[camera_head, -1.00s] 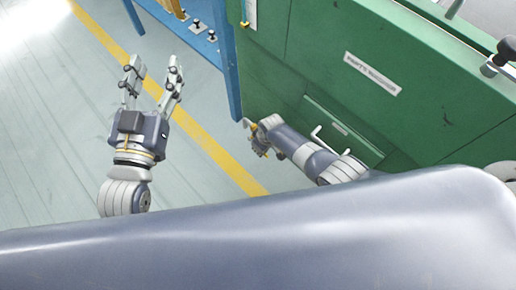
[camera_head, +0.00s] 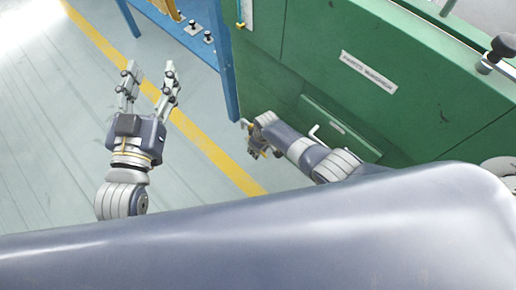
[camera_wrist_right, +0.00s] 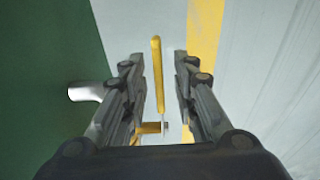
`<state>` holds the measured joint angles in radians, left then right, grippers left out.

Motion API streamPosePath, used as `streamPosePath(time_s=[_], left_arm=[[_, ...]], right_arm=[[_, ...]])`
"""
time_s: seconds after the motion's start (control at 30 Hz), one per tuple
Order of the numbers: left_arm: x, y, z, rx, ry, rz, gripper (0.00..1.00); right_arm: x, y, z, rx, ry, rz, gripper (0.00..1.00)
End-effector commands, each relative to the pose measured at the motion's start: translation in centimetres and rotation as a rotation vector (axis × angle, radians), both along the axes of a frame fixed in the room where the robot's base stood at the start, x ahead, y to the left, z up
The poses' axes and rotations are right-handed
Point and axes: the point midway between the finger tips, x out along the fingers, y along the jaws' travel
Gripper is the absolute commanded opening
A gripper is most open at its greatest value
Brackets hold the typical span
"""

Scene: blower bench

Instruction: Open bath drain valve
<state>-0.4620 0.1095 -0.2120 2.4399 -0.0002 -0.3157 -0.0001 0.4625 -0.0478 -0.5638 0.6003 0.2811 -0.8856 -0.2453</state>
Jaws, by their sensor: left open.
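The drain valve's yellow lever (camera_wrist_right: 157,75) is in the right wrist view, long and thin, with a yellow piece and a bolt near its lower end. My right gripper (camera_wrist_right: 156,68) is open around the lever, one finger on each side, with gaps showing between lever and fingers. In the head view my right gripper is at the lower left of the green cabinet (camera_head: 330,60), small and partly hidden, with a little yellow beside it. My left gripper (camera_head: 150,78) is open and empty over the floor, fingers pointing up the picture.
A light grey pipe stub (camera_wrist_right: 88,92) sticks out of the green panel left of my right gripper. A blue bench frame (camera_head: 227,65) stands left of the cabinet. A yellow line (camera_head: 205,145) crosses the open floor. A light handle (camera_head: 318,133) is on the cabinet front.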

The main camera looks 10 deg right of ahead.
Motion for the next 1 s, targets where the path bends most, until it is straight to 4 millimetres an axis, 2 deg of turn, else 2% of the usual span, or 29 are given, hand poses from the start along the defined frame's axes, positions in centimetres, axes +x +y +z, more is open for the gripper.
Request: streamPosePath(time_s=[0.37,0.57,1.0], left_arm=[[0.0,0.0,-0.1,0.000,0.001,0.000,0.52],[0.0,0.0,0.0,0.000,0.000,0.000,0.52],[0.0,0.0,0.0,0.000,0.000,0.000,0.52]], right_arm=[[0.0,-0.1,1.3,0.003,-0.002,0.000,0.27],[-0.4,-0.3,3.2,0.000,-0.002,0.001,0.27],[-1.1,-0.8,9.0,0.000,-0.002,0.001,0.27]])
